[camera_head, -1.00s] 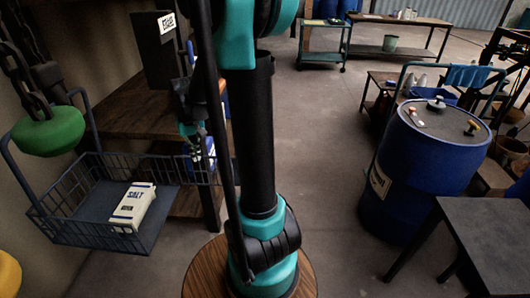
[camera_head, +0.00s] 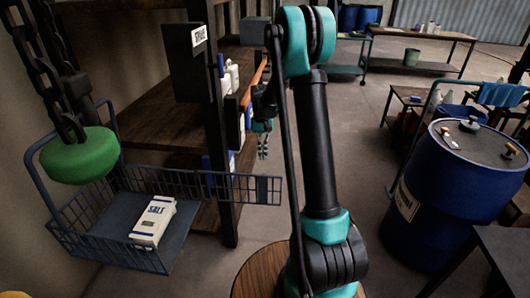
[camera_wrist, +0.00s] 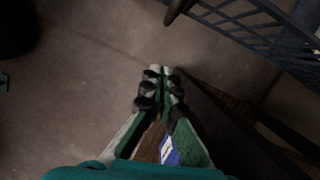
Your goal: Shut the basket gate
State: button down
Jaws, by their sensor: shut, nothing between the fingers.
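The wire basket (camera_head: 75,238) hangs at the left in the head view, with a white SALT carton (camera_head: 153,221) lying on its floor. Its gate (camera_head: 240,187) is a mesh panel standing open, reaching out to the right from the basket's back. Mesh, probably the gate or basket wall, also shows at the top right in the wrist view (camera_wrist: 262,32). My gripper (camera_head: 262,154) is shut and empty, pointing down just above the gate near its free end in the picture. Its closed fingertips show in the wrist view (camera_wrist: 160,72), apart from the mesh. Depth between gripper and gate is hard to judge.
A dark wooden shelf (camera_head: 155,118) with a black post stands behind the basket. A green round weight (camera_head: 80,155) hangs on a chain over it. A blue drum (camera_head: 440,195) stands at the right.

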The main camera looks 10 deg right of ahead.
jog(key=s+f, duration=0.5)
jog(key=f, duration=0.1)
jog(key=shift+s+a, duration=0.25)
jog(key=shift+a, duration=0.05)
jog(key=shift+s, duration=0.1)
